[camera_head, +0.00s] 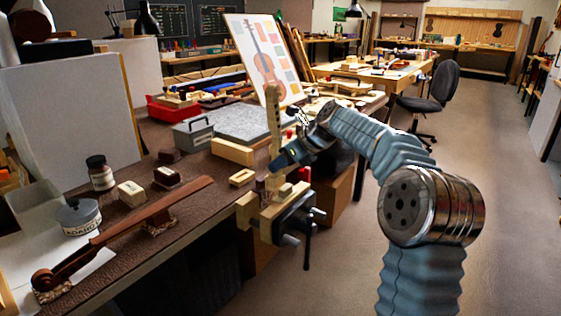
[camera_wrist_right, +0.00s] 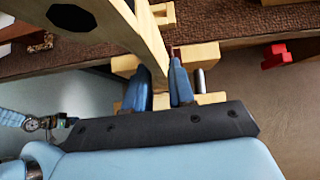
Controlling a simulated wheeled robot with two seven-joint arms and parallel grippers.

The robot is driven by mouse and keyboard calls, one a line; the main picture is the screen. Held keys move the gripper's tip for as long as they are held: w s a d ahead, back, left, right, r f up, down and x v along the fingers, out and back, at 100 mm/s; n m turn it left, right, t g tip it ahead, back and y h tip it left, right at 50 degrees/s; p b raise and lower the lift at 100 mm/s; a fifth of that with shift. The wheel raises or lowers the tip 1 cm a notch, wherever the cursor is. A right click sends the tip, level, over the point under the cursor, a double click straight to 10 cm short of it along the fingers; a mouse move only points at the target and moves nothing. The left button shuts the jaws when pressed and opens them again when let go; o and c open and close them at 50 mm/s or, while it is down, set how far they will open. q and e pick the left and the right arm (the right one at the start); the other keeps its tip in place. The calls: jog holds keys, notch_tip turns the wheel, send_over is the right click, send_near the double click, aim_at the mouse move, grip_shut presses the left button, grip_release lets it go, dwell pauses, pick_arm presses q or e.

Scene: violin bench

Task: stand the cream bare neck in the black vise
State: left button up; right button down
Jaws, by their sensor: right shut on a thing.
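The cream bare neck (camera_head: 272,118) stands about upright above the black vise (camera_head: 290,221) at the bench's front edge. My right gripper (camera_head: 279,162) is shut on the neck low on its length; in the right wrist view its blue fingers (camera_wrist_right: 160,88) are on either side of the neck (camera_wrist_right: 145,38). The vise has pale wooden jaws (camera_head: 246,211). The neck's lower end is near these jaws, partly hidden by the gripper and jaws; I cannot tell whether it sits between them. My left gripper is not in view.
A brown scrolled neck (camera_head: 124,229) lies at the bench's front left, near a grey-lidded jar (camera_head: 79,217) and a dark-capped bottle (camera_head: 100,174). A pale wood block (camera_head: 233,151) and grey slab (camera_head: 242,122) are behind the vise. Open floor lies to the right.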

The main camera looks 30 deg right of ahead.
aim_at(281, 181)
jog(key=shift+f+b, duration=1.5)
jog(key=shift+f, duration=1.4)
jog(key=shift+r, duration=0.1)
jog(key=shift+r+p, duration=1.4)
jog(key=shift+p, duration=0.2)
jog(key=shift+r+p, duration=0.5)
jog(key=shift+r, duration=0.6)
jog(key=shift+f+b, duration=1.25)
jog(key=shift+f, duration=1.4)
jog(key=c, duration=0.9)
grip_release()
